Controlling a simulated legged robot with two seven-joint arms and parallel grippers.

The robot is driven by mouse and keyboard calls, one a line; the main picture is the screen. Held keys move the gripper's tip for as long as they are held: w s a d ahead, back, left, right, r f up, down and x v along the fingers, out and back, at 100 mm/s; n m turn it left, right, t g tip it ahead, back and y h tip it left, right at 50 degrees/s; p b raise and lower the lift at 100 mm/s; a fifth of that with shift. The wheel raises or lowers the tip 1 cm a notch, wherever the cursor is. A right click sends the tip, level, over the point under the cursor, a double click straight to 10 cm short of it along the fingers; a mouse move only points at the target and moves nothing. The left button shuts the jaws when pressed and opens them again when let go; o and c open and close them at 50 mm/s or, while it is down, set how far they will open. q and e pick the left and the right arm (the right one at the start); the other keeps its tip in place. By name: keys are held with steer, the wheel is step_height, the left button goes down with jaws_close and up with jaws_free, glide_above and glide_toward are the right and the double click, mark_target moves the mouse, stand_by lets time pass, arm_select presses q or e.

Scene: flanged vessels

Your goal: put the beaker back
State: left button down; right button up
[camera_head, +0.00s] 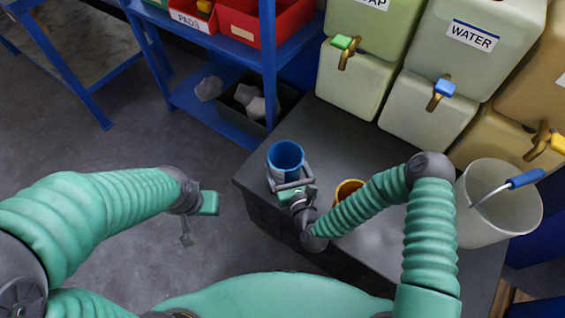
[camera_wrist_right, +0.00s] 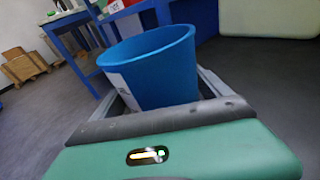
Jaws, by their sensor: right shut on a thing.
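The blue beaker (camera_head: 286,156) has a pale label and is at the left end of the dark bench (camera_head: 330,130). My right gripper (camera_head: 289,184) is shut on it, with a finger on each side. In the right wrist view the beaker (camera_wrist_right: 155,68) is between the fingers, upright or slightly tilted, its rim open. I cannot tell whether its base touches the bench. My left gripper (camera_head: 187,238) hangs over the floor at the left, away from the beaker; its finger opening is not clear.
An orange cup (camera_head: 347,188) stands beside my right forearm, partly hidden. A pale bucket (camera_head: 500,205) with a blue-gripped handle is at the right. Tanks with taps, one labelled WATER (camera_head: 470,38), line the back. A blue shelf (camera_head: 215,128) with bins stands behind left.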

steer(key=shift+s+a+r, duration=0.1)
steer(key=shift+s, duration=0.15)
steer(key=o, duration=1.7)
steer(key=shift+d+f, duration=0.2)
steer(key=shift+d, duration=0.05)
steer(key=shift+o, duration=0.5)
steer(key=shift+w+d, duration=0.1)
steer(key=shift+d, duration=0.05)
steer(key=shift+r, duration=0.35)
steer(key=p+v, duration=0.2)
steer(key=v, duration=1)
steer(key=shift+f, duration=0.2)
arm_select(q)
steer(key=v, duration=0.2)
steer(key=shift+d+r, duration=0.15)
steer(key=shift+r, duration=0.15)
